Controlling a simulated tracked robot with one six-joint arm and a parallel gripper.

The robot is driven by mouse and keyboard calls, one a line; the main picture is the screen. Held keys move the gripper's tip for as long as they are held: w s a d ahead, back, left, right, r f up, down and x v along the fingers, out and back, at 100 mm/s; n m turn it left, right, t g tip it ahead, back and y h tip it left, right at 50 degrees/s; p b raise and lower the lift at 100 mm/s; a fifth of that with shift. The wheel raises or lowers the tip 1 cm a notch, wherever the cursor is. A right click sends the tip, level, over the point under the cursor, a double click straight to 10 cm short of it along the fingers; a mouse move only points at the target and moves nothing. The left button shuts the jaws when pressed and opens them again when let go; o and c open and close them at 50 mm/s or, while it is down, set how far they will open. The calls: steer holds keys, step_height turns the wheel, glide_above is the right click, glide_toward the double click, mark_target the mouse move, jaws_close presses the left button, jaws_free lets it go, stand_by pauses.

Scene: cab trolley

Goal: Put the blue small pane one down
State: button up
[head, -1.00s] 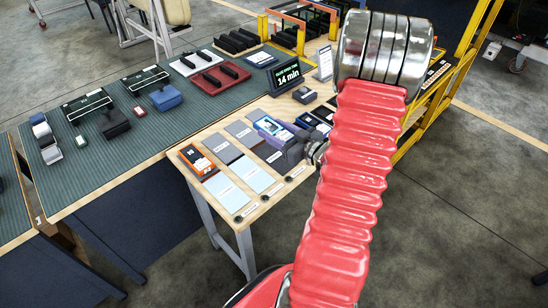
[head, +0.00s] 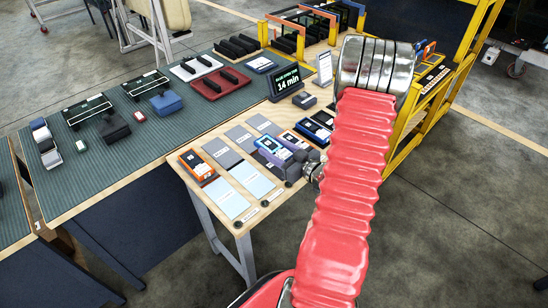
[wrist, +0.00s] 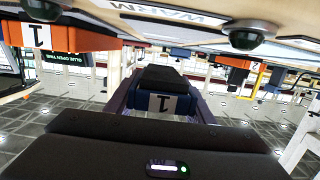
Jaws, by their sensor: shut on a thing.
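The blue small pane one (head: 268,144) is a small blue block with a white label, at the right of the wooden table's pads. In the wrist view the pane (wrist: 158,103) shows a "1" label and a dark top, upside down in the picture. My gripper (head: 277,154) is shut on it, with purple fingers on both sides. The pane is over the pad row, beside the light blue pads (head: 252,180). My gripper hides what lies under it, and I cannot tell whether it touches the table.
An orange block (head: 198,167) stands left of the light blue pads. Grey pads (head: 222,153) lie behind. Another block (head: 293,141) and a blue one (head: 313,131) stand close to the right of the pane. A timer display (head: 285,82) stands farther back.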

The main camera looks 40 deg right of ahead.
steer(key=shift+f, duration=0.1)
steer(key=shift+f, duration=2)
steer(key=o, duration=1.2)
steer(key=shift+f, duration=0.1)
steer(key=s, duration=0.4)
steer(key=s+r, duration=0.1)
steer(key=s, duration=0.3)
steer(key=s+r, duration=0.1)
steer(key=s, duration=0.3)
steer(key=shift+d, duration=0.15)
